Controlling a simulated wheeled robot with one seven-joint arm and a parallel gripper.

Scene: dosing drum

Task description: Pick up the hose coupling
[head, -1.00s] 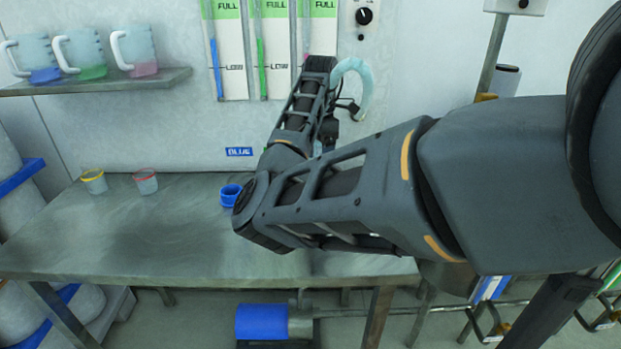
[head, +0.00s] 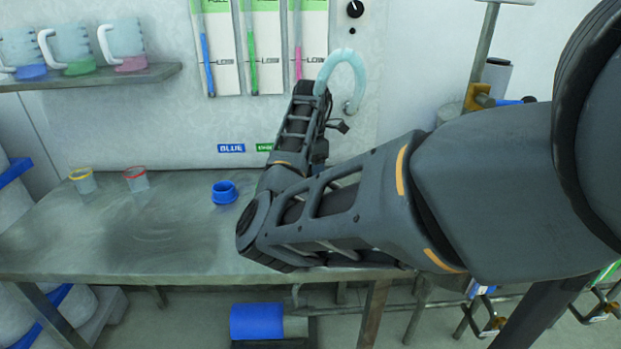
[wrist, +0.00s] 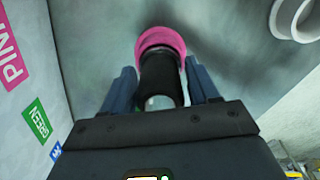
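In the wrist view a black cylinder with a pale near end, which I take for the hose coupling (wrist: 158,72), stands between the two fingers of my gripper (wrist: 160,84). A pink ring (wrist: 160,38) sits around its far end; I cannot tell whether the ring is part of it or a holder. The blue-grey fingers are on either side of the black body, with a gap on both sides, so my gripper is open. In the head view my own arm hides both gripper and coupling.
A blue ring-shaped cup (head: 224,193) stands on the metal table (head: 130,235), left of my arm. Yellow-rimmed (head: 83,181) and red-rimmed cups (head: 137,180) stand farther left. A pale curved pipe (head: 345,70) comes from the wall behind my arm. A shelf (head: 100,77) holds jugs.

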